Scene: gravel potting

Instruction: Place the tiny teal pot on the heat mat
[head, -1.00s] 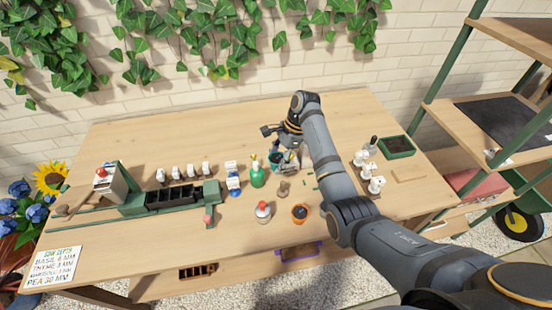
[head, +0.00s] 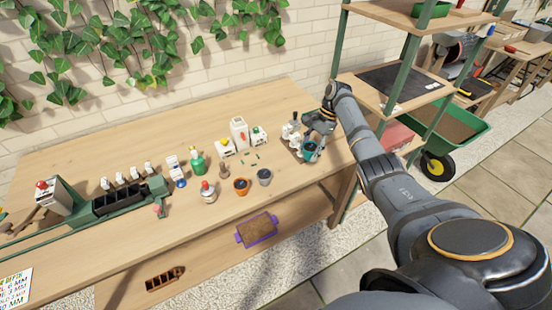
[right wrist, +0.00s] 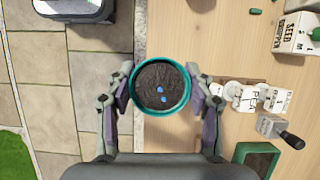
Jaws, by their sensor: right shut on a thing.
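The tiny teal pot (head: 311,151) is held upright between the fingers of my right gripper (head: 315,138), near the right end of the bench. In the right wrist view the teal pot (right wrist: 188,100) holds dark soil with blue seeds on top, and the two fingers of the right gripper (right wrist: 160,88) press on its sides. The heat mat appears to be the flat black mat (head: 395,88) on the wooden shelf to the right. It looks bare apart from a small pale tag at its front edge. My left gripper is out of view.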

